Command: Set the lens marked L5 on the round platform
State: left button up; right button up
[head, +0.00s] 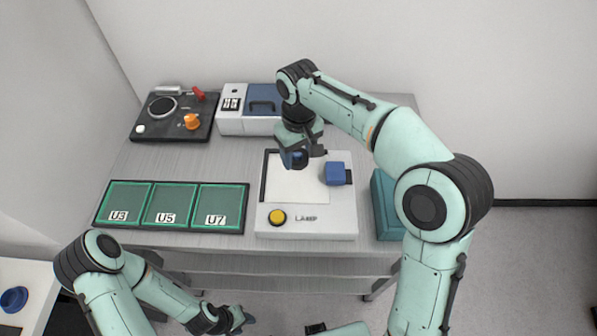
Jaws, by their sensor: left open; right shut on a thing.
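My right gripper (303,153) reaches down over the pale panel of a white box marked LAMP. It is shut on a small dark blue thing (292,160), partly hidden by the fingers; I cannot read any mark on it. No lens marked L5 can be made out. A dark device (172,131) at the back left carries a round ringed platform (162,107), with nothing visible on it. My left gripper (236,318) is open and empty, low in front of the table.
The lamp box (335,222) has a yellow button and a blue block (335,174). Green trays marked U3 (124,203), U5 (165,203) and U7 (218,203) lie at the left. A white case (232,122) stands behind; a teal box (384,205) is at the right.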

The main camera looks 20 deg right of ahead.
aim_at(298, 178)
jog(key=shift+w+f, duration=0.1)
jog(key=shift+f, duration=0.65)
jog(key=shift+f+b, duration=0.45)
jog(key=shift+f, duration=2.3)
jog(key=shift+f, duration=0.1)
jog(key=o, duration=1.1)
